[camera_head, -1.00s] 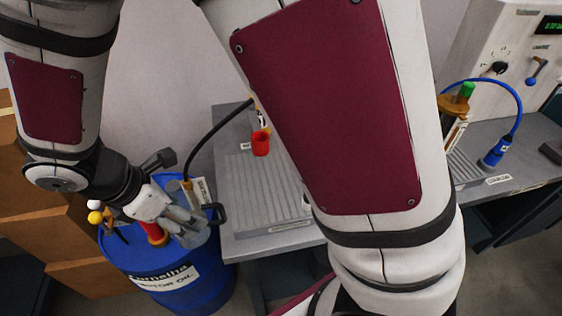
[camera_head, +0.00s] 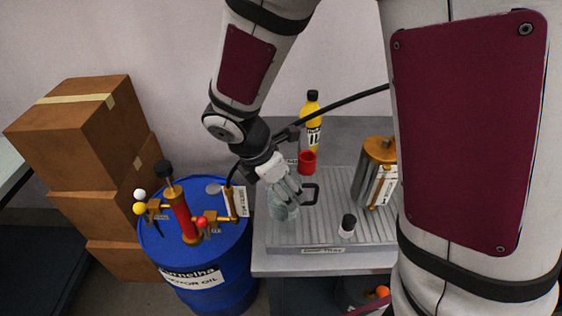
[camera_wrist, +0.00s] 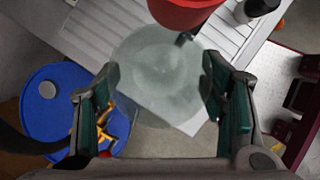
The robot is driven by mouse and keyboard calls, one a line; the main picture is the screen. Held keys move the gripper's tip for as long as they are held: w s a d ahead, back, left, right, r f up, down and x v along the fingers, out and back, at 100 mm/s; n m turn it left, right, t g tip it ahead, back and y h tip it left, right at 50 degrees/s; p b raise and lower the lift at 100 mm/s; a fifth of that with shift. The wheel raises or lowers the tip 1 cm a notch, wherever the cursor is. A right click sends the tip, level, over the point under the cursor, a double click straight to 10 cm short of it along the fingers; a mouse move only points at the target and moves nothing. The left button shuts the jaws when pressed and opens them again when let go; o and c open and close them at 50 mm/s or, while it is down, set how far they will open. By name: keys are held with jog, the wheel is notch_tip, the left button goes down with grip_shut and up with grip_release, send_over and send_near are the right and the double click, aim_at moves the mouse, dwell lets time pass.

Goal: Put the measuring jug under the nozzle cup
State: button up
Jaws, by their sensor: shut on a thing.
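The measuring jug (camera_head: 284,209) is clear, with a dark handle (camera_head: 311,193) on its right. My gripper (camera_head: 287,190) is shut on it and hides part of it. The jug is over the left front of the grey ribbed tray. In the wrist view the see-through jug (camera_wrist: 158,80) sits between my two fingers (camera_wrist: 160,95). The red nozzle cup (camera_head: 307,160) is behind the jug in the head view. In the wrist view the red cup (camera_wrist: 190,12) overlaps the jug's upper edge. The gap between cup and jug cannot be told.
A blue barrel (camera_head: 200,273) with a red and brass pump (camera_head: 184,220) stands left. A yellow bottle (camera_head: 311,133) stands behind. Boxes (camera_head: 95,135) are stacked left. My arm hides the right side.

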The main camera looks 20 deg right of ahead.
jog(key=d, duration=0.2)
jog(key=w+d, duration=0.1)
jog(key=shift+d+f, duration=0.25)
jog(key=shift+a+f, duration=0.1)
jog(key=shift+f, duration=0.4)
jog(key=shift+f, duration=0.1)
jog(key=o, duration=1.3)
jog(key=shift+f, duration=0.1)
